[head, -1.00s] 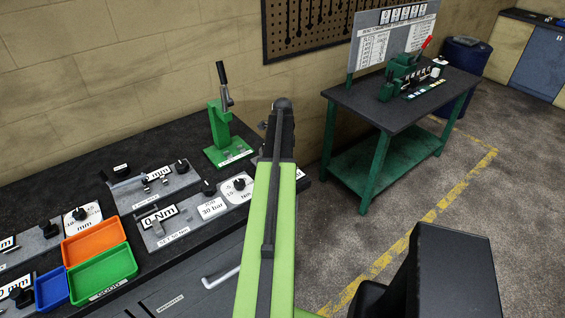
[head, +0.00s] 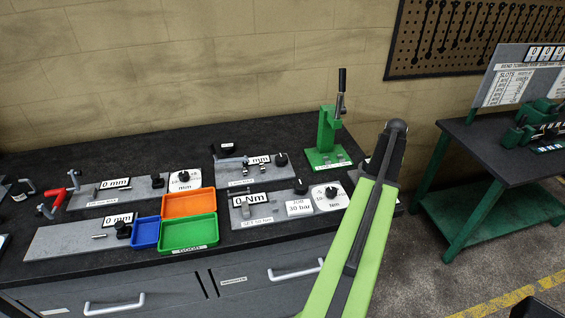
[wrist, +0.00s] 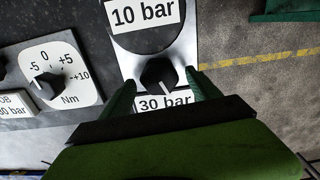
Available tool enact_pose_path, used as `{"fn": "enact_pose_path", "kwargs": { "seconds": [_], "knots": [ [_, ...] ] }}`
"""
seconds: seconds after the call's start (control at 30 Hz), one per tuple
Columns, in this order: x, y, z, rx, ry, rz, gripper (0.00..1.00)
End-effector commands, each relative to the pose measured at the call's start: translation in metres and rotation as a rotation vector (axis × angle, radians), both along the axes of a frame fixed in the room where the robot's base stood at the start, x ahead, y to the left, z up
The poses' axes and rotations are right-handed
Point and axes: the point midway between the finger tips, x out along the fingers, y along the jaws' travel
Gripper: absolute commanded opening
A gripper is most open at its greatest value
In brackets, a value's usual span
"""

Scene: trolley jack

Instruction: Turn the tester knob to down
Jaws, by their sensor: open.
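In the wrist view a black round knob (wrist: 158,73) sits on a light plate, with a "10 bar" label (wrist: 143,14) above it and a "30 bar" label (wrist: 165,103) below it. A small pale mark shows near its lower edge; I cannot tell its exact pointing. My gripper (wrist: 161,79) is open, with one green finger on each side of the knob's lower part. I cannot tell whether either finger touches it. In the head view my arm hides the gripper and this knob.
A Nm dial with a black knob (wrist: 47,83) lies left of the gripper; it also shows in the head view (head: 331,193). A green press (head: 327,138) stands behind on the bench. Orange (head: 188,214), green (head: 190,246) and blue (head: 145,245) trays lie left.

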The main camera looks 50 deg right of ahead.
Motion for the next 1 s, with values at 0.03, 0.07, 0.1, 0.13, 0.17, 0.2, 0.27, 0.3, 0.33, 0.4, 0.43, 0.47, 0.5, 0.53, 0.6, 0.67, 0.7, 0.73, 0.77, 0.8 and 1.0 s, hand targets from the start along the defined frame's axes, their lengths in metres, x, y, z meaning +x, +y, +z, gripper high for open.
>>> {"fn": "enact_pose_path", "kwargs": {
  "seconds": [0.03,0.07,0.1,0.13,0.17,0.2,0.27,0.3,0.33,0.4,0.43,0.47,0.5,0.53,0.6,0.67,0.7,0.73,0.77,0.8,1.0],
  "knots": [
    [0.000,0.000,0.000,0.000,0.000,-0.075,0.71],
    [0.000,0.001,0.000,0.000,0.000,-0.127,0.71],
    [0.001,0.001,0.000,0.000,0.000,-0.197,0.71],
    [0.001,0.001,0.000,0.000,0.000,-0.248,0.71],
    [0.001,0.001,0.003,0.000,0.000,-0.293,0.71],
    [0.001,0.001,0.025,0.000,0.000,-0.285,0.71],
    [0.001,0.001,0.039,0.000,0.000,-0.282,0.71],
    [0.001,0.001,0.048,0.000,0.000,-0.281,0.71],
    [0.001,0.001,0.055,0.000,0.000,-0.281,0.71],
    [0.001,0.001,0.070,0.000,0.000,-0.280,0.71],
    [0.001,0.001,0.077,0.000,0.000,-0.280,0.71],
    [0.001,0.001,0.083,0.000,0.000,-0.280,0.71],
    [0.001,0.001,0.092,0.000,0.000,-0.279,0.71],
    [0.001,0.001,0.099,0.000,0.000,-0.279,0.71],
    [0.001,0.001,0.114,0.000,0.000,-0.279,0.71],
    [0.001,0.001,0.127,0.000,0.000,-0.279,0.71],
    [0.001,0.001,0.136,0.000,0.000,-0.279,0.71],
    [0.001,0.001,0.142,0.000,0.000,-0.279,0.71],
    [0.001,0.001,0.149,0.000,0.000,-0.278,0.71],
    [0.001,0.001,0.157,0.000,0.000,-0.278,0.71],
    [0.014,0.009,0.171,0.000,0.000,-0.222,0.71]
  ]
}}
